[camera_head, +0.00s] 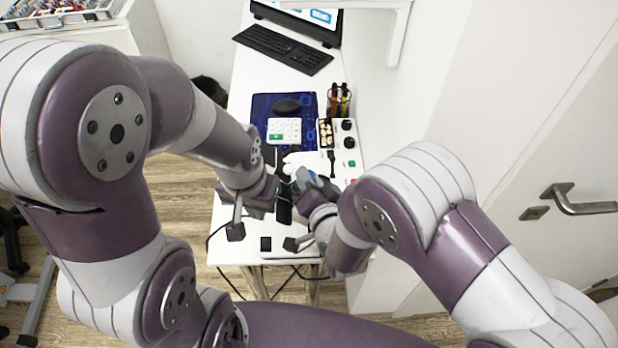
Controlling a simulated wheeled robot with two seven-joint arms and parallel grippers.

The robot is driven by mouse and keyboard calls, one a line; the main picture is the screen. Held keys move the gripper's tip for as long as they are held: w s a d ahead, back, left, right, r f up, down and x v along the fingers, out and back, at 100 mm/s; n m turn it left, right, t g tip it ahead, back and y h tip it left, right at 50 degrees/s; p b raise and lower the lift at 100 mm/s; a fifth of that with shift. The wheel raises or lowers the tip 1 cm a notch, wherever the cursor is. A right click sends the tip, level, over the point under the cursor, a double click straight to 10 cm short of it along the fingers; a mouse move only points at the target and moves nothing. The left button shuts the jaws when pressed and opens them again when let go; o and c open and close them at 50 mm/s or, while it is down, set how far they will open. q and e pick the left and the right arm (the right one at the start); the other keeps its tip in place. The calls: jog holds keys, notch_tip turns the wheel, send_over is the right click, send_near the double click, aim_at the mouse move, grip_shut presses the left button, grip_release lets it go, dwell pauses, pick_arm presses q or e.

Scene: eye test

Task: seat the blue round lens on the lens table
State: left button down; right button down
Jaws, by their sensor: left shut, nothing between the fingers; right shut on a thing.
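My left gripper (276,192) is shut and empty over the middle of the white desk. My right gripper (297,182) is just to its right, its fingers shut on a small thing. A small blue patch (284,187) shows at its fingertips and looks like the blue round lens, mostly hidden by the grippers. A white rounded piece (300,162) is just beyond the grippers. I cannot tell whether it is the lens table, or whether the lens touches anything.
A panel with black knobs (348,125) is at right. A wall closes the right side.

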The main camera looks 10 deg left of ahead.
jog(key=shift+s, duration=0.15)
jog(key=shift+f, duration=0.2)
dwell(0.5)
